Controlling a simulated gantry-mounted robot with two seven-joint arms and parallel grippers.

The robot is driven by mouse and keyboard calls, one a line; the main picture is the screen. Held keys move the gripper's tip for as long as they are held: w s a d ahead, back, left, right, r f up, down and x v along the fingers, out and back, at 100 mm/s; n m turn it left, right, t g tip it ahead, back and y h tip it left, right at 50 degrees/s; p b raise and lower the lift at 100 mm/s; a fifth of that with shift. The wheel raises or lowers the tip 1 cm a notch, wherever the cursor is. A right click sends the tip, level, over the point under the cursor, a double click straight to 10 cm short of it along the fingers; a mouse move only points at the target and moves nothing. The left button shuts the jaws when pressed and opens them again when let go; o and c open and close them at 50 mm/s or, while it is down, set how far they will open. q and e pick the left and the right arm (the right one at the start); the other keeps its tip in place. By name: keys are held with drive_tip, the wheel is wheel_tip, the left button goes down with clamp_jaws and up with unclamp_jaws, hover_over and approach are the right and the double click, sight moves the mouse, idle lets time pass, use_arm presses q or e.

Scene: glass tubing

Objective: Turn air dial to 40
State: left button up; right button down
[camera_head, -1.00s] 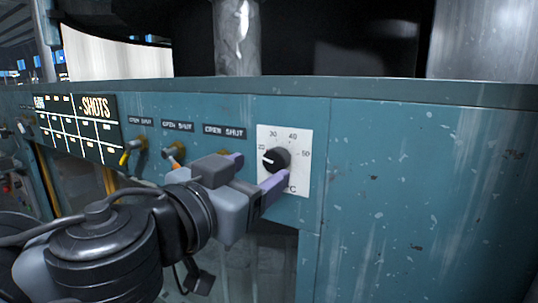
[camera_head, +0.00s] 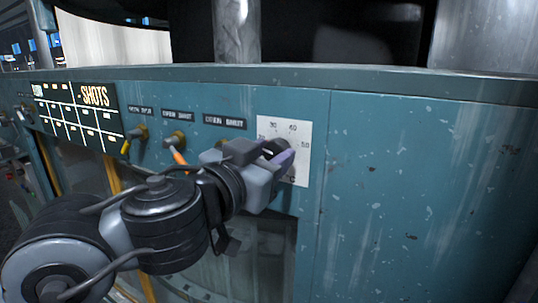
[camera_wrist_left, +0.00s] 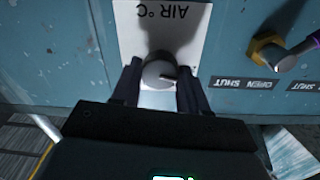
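The air dial (camera_head: 275,149) is a round black knob with a white pointer mark on a white scale plate (camera_head: 303,172). The pointer faces left, near the low end of the scale. In the left wrist view the dial (camera_wrist_left: 157,69) appears upside down with its mark toward the right. My left gripper (camera_head: 272,152) has a purple-tipped finger on each side of the dial. In the left wrist view the fingers (camera_wrist_left: 160,82) flank the dial closely and seem to touch it. The "AIR °C" lettering shows above it there. My right gripper is in neither view.
Several small valve levers (camera_head: 178,139) stick out of the teal panel (camera_head: 420,180) left of the dial, under "OPEN SHUT" labels. A black "SHOTS" board (camera_head: 78,118) hangs farther left. The panel right of the dial is bare.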

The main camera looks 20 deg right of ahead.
use_arm(q)
drive_tip(key=c, duration=0.3)
drive_tip(key=shift+c, duration=0.2)
drive_tip(key=shift+m, duration=0.4)
drive_tip(key=m+b, duration=0.1)
drive_tip(key=m, duration=0.2)
drive_tip(key=shift+f+m+b, duration=0.1)
drive_tip(key=shift+m+b, duration=0.2)
drive_tip(key=shift+b, duration=0.1)
drive_tip(key=m+b, duration=0.2)
drive_tip(key=m, duration=0.3)
drive_tip(key=m+b, duration=0.2)
drive_tip(key=m, duration=0.3)
drive_tip(key=shift+m+y, duration=0.3)
drive_tip(key=m+b, duration=0.1)
drive_tip(key=m, duration=0.3)
drive_tip(key=shift+b, duration=0.35)
drive_tip(key=shift+m, duration=0.3)
